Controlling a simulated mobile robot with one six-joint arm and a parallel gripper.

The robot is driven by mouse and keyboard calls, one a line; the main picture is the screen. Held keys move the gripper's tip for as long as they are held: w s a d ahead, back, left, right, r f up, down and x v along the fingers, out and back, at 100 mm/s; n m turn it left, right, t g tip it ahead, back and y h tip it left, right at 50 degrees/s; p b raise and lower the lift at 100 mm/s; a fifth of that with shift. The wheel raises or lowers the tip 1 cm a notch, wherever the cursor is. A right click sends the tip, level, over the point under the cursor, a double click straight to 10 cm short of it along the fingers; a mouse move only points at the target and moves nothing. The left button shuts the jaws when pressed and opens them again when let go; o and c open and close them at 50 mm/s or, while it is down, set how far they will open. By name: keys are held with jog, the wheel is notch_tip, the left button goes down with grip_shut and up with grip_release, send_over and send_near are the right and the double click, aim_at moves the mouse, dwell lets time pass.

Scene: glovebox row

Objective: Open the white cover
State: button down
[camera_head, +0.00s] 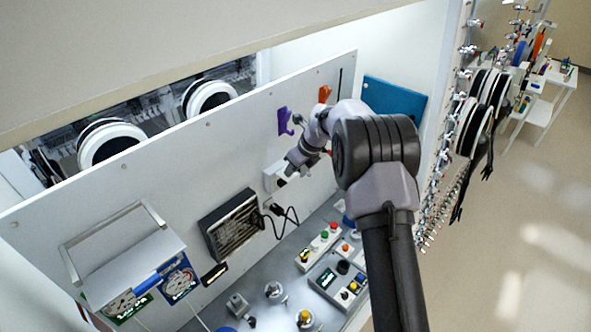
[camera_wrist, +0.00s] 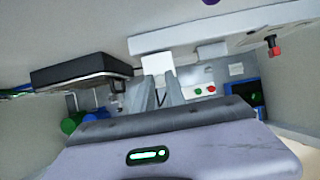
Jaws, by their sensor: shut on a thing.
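The white cover (camera_head: 271,176) is a small white box-like piece on the upright white panel, left of my gripper in the head view. My gripper (camera_head: 283,181) is at its right side, and the arm hides part of that area. In the wrist view, the white cover (camera_wrist: 157,63) is at the tips of my gripper (camera_wrist: 160,82). The two fingers stand a little apart with the cover's edge between them, so my gripper is shut on the cover. The exact contact is small and hard to make out.
A black framed box (camera_head: 232,226) with a cable is left of the cover. Purple (camera_head: 285,121) and orange (camera_head: 324,93) hooks are above. Button boxes (camera_head: 320,246) and several knobs stand on the grey surface below. A metal-handled case (camera_head: 130,262) is at lower left.

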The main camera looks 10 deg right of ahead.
jog(key=shift+w+a+r+g+h, duration=0.3)
jog(key=shift+g+h, duration=0.1)
jog(key=shift+g, duration=0.2)
jog(key=c, duration=1.4)
grip_release()
jog(key=b+v, duration=0.2)
jog(key=v, duration=1.5)
jog(key=shift+r+b, duration=0.2)
jog(key=shift+b, duration=0.2)
